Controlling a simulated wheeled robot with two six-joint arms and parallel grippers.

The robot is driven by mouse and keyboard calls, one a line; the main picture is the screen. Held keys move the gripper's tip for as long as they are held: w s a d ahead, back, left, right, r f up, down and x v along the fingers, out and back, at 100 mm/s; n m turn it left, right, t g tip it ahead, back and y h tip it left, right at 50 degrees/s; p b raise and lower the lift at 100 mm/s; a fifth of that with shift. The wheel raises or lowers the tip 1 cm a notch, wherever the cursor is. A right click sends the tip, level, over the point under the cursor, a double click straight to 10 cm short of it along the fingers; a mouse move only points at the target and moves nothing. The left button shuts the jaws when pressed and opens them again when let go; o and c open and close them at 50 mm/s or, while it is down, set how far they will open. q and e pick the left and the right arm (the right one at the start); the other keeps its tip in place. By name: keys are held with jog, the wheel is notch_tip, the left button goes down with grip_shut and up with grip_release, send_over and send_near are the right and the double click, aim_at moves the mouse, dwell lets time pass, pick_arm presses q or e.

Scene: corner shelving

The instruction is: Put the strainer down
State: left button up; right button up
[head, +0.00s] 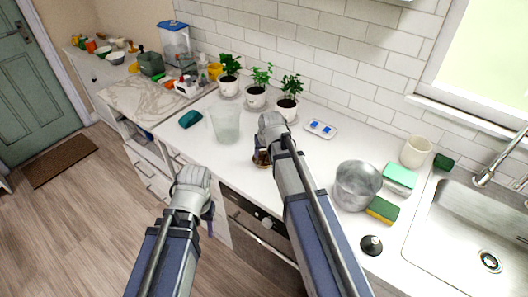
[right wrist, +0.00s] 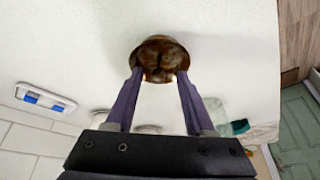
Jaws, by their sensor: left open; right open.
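A small round brown object (right wrist: 160,50), which looks like the strainer, rests on the white counter (right wrist: 90,30). Its mesh and handle cannot be made out. In the head view it shows only partly (head: 261,158), mostly hidden by my right gripper (head: 264,150). In the right wrist view, the purple fingers of my right gripper (right wrist: 160,77) are open, one at each side of the object's near edge. Whether they touch it cannot be told. My left gripper (head: 208,213) is open and empty, in front of the counter edge, with its fingers mostly hidden by the wrist.
A translucent bin (head: 224,124) and a teal item (head: 190,119) are left of my right gripper. Potted plants (head: 255,96) line the wall. A metal pot (head: 356,187), sponges (head: 382,210) and the sink (head: 458,240) are to the right. A blue-spotted tray (head: 320,128) lies behind.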

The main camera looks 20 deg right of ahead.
jog(key=p+v, duration=0.9)
jog(key=v, duration=0.1)
jog(key=s+a+n+g, duration=0.2)
jog(key=s+a, duration=0.4)
jog(key=s, duration=0.4)
jog(key=s+a+f+n+g+h, duration=0.1)
jog(key=s+a+n+g, duration=0.2)
jog(key=s+a, duration=0.4)
jog(key=s, duration=0.2)
jog(key=shift+s, duration=0.4)
jog(key=shift+f, duration=0.15)
